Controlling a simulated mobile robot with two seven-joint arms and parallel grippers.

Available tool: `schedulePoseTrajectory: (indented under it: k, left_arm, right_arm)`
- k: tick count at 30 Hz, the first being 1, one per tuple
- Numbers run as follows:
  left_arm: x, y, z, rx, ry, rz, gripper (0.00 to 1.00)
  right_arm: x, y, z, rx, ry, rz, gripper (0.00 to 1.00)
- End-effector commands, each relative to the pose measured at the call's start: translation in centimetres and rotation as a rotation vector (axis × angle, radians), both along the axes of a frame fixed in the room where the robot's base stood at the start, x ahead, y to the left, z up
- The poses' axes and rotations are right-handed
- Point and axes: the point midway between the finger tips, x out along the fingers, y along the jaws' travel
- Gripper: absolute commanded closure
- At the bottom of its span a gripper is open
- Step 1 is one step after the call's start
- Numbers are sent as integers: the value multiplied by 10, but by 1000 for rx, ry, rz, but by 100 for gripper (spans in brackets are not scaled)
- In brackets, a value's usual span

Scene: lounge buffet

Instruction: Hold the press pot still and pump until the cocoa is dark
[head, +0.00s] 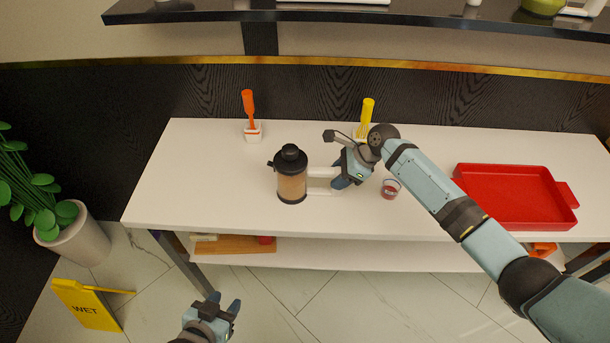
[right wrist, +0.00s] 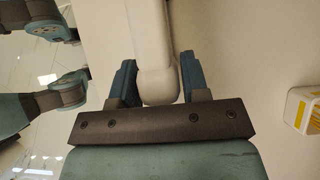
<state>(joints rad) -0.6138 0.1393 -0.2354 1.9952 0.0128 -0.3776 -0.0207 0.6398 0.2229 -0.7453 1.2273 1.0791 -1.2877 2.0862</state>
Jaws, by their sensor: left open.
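The press pot (head: 291,186) stands upright on the white table, with a black lid, a round black knob on top and a black base. The cocoa inside looks light tan-brown. Its pale handle (head: 321,172) points right. My right gripper (head: 341,182) is at the handle; in the right wrist view its fingers (right wrist: 158,82) sit against both sides of the pale handle (right wrist: 153,35). My left gripper (head: 225,304) is open and empty, low in front of the table and well away from the pot.
On the white table (head: 230,205), a small cup (head: 390,189) stands right of the right gripper. An orange-handled tool (head: 249,108) and a yellow-handled one (head: 366,115) stand behind. A red tray (head: 510,190) is at the right. A yellow wet-floor sign (head: 85,304) stands lower left.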

Motion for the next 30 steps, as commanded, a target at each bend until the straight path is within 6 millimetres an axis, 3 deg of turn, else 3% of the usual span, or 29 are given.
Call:
schedulePoseTrajectory:
  k: [4,5,9,10,30]
  left_arm:
    - [0,0,0,0,0,0,57]
    - [0,0,0,0,0,0,57]
    - [0,0,-1,0,1,0,57]
    - [0,0,-1,0,1,0,57]
    - [-1,1,1,2,4,1,57]
  right_arm:
    - [0,0,0,0,0,0,75]
    - [0,0,0,0,0,0,66]
    - [0,0,0,0,0,0,98]
    - [0,0,0,0,0,0,100]
    - [-1,0,-4,-1,1,1,100]
